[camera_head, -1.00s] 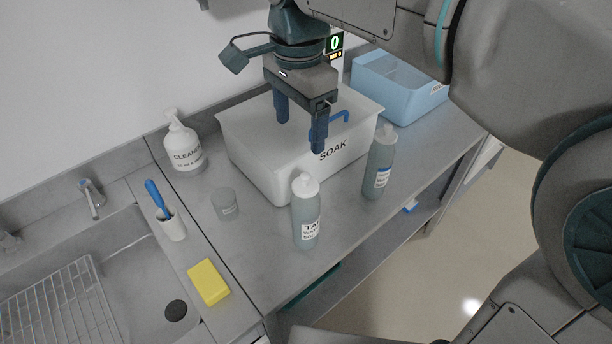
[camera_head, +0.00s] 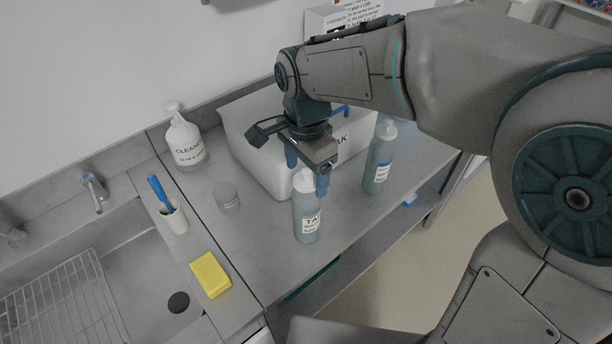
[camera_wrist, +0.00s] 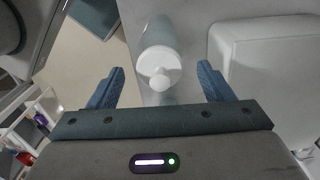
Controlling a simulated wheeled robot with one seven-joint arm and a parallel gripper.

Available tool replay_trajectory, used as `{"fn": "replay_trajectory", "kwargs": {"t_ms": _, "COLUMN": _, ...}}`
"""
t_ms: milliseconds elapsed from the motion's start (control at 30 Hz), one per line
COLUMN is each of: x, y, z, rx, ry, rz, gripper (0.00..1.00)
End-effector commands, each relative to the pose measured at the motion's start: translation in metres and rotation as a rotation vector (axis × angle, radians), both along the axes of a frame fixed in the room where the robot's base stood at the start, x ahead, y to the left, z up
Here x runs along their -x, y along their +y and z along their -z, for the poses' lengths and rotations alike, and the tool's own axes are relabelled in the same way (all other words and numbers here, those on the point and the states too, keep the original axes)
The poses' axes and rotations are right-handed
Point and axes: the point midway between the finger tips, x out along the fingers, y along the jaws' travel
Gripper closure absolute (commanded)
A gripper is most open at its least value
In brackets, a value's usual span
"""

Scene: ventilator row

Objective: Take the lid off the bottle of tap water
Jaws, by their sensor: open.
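The bottle of tap water (camera_head: 307,222) stands upright near the counter's front edge, with a label reading "TA…" partly legible. Its white lid (camera_head: 303,182) is on it, partly behind one finger in the head view. My gripper (camera_head: 308,170) points down over this bottle, open and empty. In the wrist view, the white lid (camera_wrist: 159,72) shows between the two spread blue fingers of my gripper (camera_wrist: 162,70), with a gap on each side. I cannot tell whether the fingertips are down to the lid's height.
A second similar bottle (camera_head: 379,160) stands close to the right. The white SOAK tub (camera_head: 262,165) is behind. A small grey cup (camera_head: 227,197), a cleaner bottle (camera_head: 186,143), a brush holder (camera_head: 173,217) and a yellow sponge (camera_head: 210,275) are left. Counter front-left is clear.

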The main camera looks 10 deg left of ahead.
Motion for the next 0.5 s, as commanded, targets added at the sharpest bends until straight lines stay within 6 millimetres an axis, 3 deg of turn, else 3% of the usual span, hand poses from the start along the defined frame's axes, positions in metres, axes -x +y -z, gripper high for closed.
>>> {"fn": "replay_trajectory", "kwargs": {"t_ms": 167, "x": -0.0001, "y": 0.0001, "z": 0.0002, "rx": 0.0, "ry": 0.0, "rz": 0.0, "gripper": 0.26}}
{"fn": "replay_trajectory", "kwargs": {"t_ms": 333, "x": 0.0, "y": 0.0001, "z": 0.0, "rx": 0.0, "ry": 0.0, "rz": 0.0, "gripper": 0.74}}
{"fn": "replay_trajectory", "kwargs": {"t_ms": 500, "x": -0.0001, "y": 0.0002, "z": -0.0001, "rx": -0.001, "ry": -0.001, "rz": 0.0, "gripper": 0.75}}
